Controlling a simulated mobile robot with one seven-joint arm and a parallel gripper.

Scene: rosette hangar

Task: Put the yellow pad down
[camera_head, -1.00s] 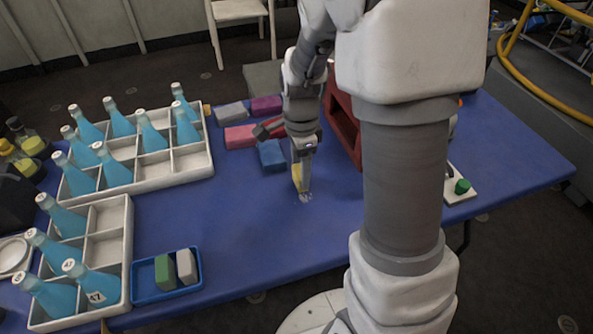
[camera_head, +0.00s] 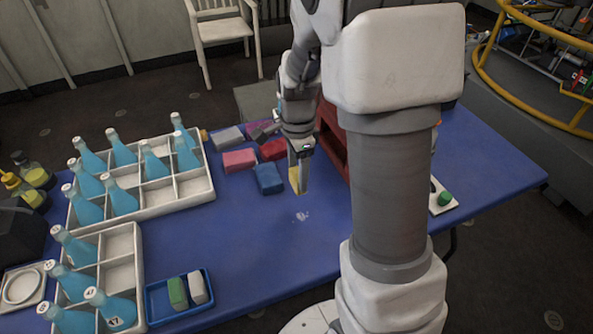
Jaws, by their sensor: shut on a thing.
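The yellow pad (camera_head: 294,179) is a thin upright piece between the fingers of my gripper (camera_head: 299,176). My gripper points down and is shut on it, over the middle of the blue table (camera_head: 240,235). Part of the pad is hidden behind the finger. Whether its lower edge touches the table I cannot tell. A whitish mark (camera_head: 302,216) lies on the table just in front of the gripper.
A blue block (camera_head: 268,179), a pink block (camera_head: 239,160) and a red block (camera_head: 272,150) lie left of the gripper. A red open box (camera_head: 331,140) stands right behind it. Bottle crates (camera_head: 165,205) and a blue tray (camera_head: 182,311) with two pads are at left. The table's front middle is clear.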

